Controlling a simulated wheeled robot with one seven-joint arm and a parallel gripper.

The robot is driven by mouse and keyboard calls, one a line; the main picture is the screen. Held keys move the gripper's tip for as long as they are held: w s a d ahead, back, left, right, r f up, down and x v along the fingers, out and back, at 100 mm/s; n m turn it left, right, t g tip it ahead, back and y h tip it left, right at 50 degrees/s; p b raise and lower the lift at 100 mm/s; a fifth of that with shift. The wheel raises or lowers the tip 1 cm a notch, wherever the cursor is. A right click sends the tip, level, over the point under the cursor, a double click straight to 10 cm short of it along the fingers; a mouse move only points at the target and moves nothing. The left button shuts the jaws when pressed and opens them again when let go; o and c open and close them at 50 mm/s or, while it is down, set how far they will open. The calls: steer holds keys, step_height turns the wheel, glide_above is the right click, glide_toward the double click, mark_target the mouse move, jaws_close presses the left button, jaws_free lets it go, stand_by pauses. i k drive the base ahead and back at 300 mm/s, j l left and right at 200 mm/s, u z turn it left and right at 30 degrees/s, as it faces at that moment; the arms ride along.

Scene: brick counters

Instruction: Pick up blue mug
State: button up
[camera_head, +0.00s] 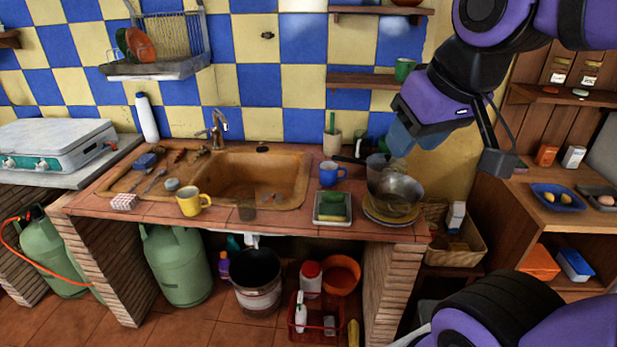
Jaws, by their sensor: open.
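The blue mug (328,174) stands upright on the counter, just right of the sink, with its handle toward the right. My gripper (398,140) is in the air to the right of the mug and higher in the picture, apart from it. Its bluish fingertips point down and left, and no object shows between them. The mug is not covered by my arm.
A metal bowl on stacked plates (394,200) stands right of the mug. A tray with a green sponge (332,207) lies in front of it. A yellow mug (192,202) is left of the sink basin (255,180). A wooden shelf (362,81) hangs above.

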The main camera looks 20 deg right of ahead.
mark_target(333, 175)
steer(key=i+j+z, duration=1)
